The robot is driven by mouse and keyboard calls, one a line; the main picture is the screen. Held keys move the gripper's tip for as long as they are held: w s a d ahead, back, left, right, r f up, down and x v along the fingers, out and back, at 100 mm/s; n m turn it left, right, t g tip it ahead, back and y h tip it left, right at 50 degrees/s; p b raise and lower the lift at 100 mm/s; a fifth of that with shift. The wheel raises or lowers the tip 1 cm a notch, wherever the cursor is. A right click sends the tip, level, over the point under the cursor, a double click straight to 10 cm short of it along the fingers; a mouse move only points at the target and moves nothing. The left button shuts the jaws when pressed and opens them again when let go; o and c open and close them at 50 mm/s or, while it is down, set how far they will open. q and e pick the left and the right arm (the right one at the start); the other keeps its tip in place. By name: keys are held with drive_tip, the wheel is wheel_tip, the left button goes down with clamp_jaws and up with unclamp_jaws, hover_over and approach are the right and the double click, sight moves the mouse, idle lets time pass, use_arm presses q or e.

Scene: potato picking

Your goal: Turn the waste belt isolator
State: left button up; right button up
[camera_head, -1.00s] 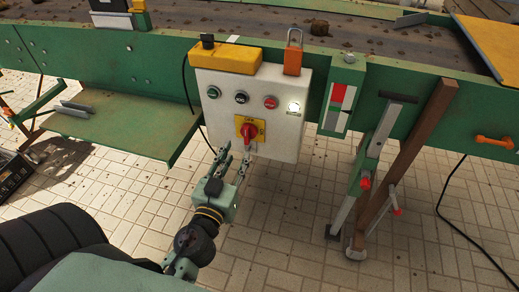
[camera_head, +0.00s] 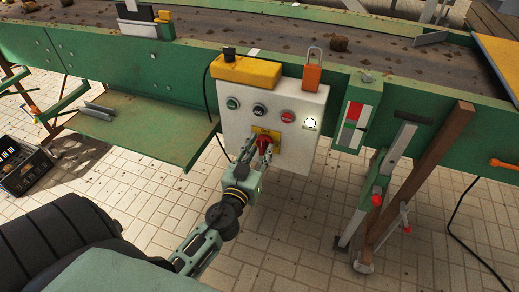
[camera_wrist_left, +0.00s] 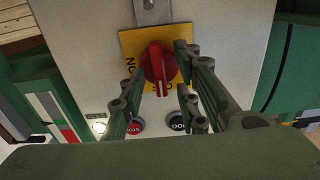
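The isolator is a red rotary knob (camera_wrist_left: 158,64) on a yellow square plate (camera_wrist_left: 128,42), set low on the front of a white control box (camera_head: 293,151). In the head view the red knob (camera_head: 264,144) is partly covered by my left gripper. My left gripper (camera_head: 258,146) is up at the knob. In the left wrist view the left gripper's fingers (camera_wrist_left: 160,92) are spread, one on each side of the knob, with gaps showing. The plate lettering is partly hidden. My right gripper is not in view.
The box also has a green button (camera_head: 232,103), a black button (camera_head: 258,109), a red button (camera_head: 288,116) and a lit white lamp (camera_head: 311,122). An orange padlock (camera_head: 312,75) stands on its top edge. A green shelf (camera_head: 150,135) juts out at left. Brown and grey legs stand at right.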

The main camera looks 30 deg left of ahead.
use_arm(q)
drive_tip(key=shift+c, duration=0.6)
clamp_jaws()
